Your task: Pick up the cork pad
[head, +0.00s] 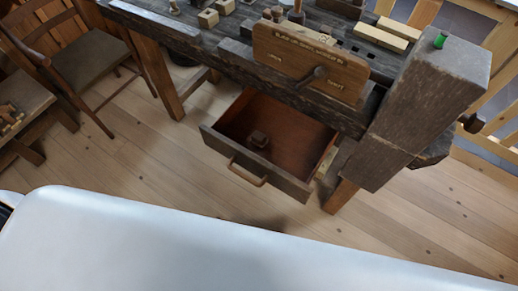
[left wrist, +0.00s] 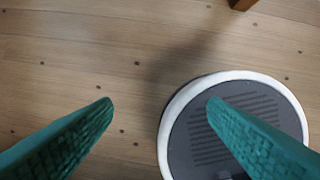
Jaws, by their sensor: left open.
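I cannot clearly make out a cork pad in either view. My right gripper is in neither view.
The dark wooden workbench (head: 222,52) carries several pale wooden blocks, an upright wooden board (head: 310,62) with a crank, and a green spool (head: 440,40) at the right. The plank floor (head: 130,165) before the drawer is clear.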

